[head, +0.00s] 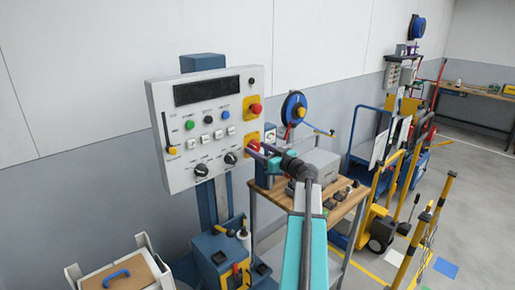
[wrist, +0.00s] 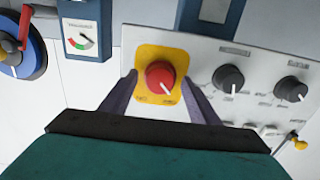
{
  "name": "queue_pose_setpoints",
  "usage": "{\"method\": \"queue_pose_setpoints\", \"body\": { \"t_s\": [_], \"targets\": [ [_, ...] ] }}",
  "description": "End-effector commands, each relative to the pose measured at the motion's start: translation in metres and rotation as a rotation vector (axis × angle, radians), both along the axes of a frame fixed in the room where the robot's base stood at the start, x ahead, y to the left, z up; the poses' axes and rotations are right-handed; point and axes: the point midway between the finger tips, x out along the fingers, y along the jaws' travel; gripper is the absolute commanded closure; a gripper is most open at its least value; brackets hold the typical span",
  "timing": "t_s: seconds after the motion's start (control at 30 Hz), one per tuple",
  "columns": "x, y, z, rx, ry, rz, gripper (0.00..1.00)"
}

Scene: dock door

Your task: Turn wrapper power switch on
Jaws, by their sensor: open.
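The wrapper control panel (head: 180,118) is a pale box on a blue column. Its power switch, a red rotary knob with a white pointer line on a yellow plate, shows in the wrist view (wrist: 160,77). In the head view the yellow plate (head: 252,144) is at the panel's lower right, and my gripper partly hides the knob. My gripper (head: 260,151) is open in front of it. In the wrist view its two purple fingers (wrist: 163,88) stand on either side of the knob, with visible gaps. I cannot tell how deep the fingertips reach.
Another red button (head: 256,109) on yellow sits higher on the panel. Two black knobs (head: 201,170) (head: 231,157) are left of the switch, with a yellow-handled slider (head: 173,150) further left. A wooden bench (head: 345,208) with equipment stands behind my arm.

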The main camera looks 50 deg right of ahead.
Motion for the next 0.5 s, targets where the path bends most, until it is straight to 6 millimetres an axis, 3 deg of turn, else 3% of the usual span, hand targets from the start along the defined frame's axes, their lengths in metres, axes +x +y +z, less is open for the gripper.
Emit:
{"method": "queue_pose_setpoints", "body": {
  "t_s": [0.33,0.37,0.5],
  "targets": [
    [0.0031,0.0001,-0.0003,0.0,0.0,0.0,0.44],
    [0.0031,0.0001,-0.0003,0.0,0.0,0.0,0.46],
    [0.0032,0.0003,-0.0003,0.0,0.0,0.0,0.7]
  ]
}}
